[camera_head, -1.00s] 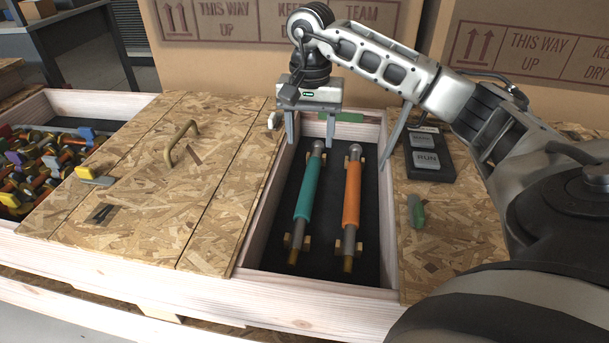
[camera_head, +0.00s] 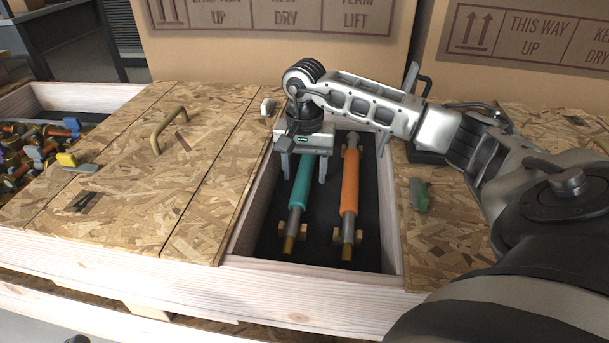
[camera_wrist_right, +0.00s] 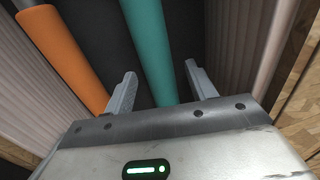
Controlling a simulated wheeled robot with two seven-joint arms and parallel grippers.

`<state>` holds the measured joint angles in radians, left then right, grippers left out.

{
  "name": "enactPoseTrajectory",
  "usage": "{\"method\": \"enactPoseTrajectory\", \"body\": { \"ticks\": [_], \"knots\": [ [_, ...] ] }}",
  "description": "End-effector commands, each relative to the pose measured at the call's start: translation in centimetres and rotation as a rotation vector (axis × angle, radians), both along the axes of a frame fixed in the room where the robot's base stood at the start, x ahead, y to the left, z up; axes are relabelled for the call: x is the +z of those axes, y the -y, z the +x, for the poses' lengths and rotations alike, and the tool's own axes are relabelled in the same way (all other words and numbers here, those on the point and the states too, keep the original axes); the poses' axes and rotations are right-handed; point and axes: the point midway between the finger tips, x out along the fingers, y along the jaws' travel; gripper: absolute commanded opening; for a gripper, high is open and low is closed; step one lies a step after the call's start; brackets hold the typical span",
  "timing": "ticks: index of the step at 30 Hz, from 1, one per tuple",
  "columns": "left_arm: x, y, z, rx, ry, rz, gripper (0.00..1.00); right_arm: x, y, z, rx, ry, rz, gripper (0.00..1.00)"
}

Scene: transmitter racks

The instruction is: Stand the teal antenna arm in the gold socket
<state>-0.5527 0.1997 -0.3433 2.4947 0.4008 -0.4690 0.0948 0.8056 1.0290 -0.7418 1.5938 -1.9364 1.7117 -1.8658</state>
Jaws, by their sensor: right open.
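The teal antenna arm (camera_head: 300,195) lies in the open compartment of the wooden crate, with a grey shaft and a gold end nearest me. My right gripper (camera_head: 304,178) is open over its upper part and hides its far end. In the right wrist view the teal antenna arm (camera_wrist_right: 150,45) runs between the two spread fingers of the right gripper (camera_wrist_right: 160,72). I cannot tell how far above it the fingers are. I see no gold socket. My left gripper is not in view.
An orange arm (camera_head: 350,190) lies parallel, just right of the teal one, on small wooden supports. Light wooden walls (camera_head: 310,281) bound the compartment. An OSB lid with a brass handle (camera_head: 168,128) covers the crate to the left. Cardboard boxes (camera_head: 280,40) stand behind.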

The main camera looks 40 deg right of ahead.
Motion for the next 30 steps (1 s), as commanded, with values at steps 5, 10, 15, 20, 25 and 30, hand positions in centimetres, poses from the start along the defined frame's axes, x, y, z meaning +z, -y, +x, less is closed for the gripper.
{"method": "enactPoseTrajectory", "body": {
  "ticks": [5, 10, 15, 20, 25, 30],
  "knots": [
    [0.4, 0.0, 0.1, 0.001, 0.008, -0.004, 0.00, 0.1, 0.0, 0.0, 0.000, 0.001, 0.000, 0.51],
    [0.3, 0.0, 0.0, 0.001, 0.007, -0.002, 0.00, 0.1, 0.0, 0.0, -0.001, 0.001, 0.000, 0.03],
    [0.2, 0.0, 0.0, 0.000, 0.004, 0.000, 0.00, 0.2, 0.0, 0.1, -0.001, 0.004, 0.000, 0.00],
    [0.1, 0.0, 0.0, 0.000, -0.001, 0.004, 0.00, 0.5, 0.0, 0.1, -0.001, 0.004, 0.000, 0.00],
    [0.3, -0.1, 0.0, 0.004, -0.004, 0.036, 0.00, 1.9, 0.1, 0.1, -0.002, 0.006, 0.000, 0.00],
    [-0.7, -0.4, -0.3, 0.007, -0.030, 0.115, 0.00, 4.7, -0.7, -0.1, 0.003, 0.007, 0.001, 0.00]
  ]
}}
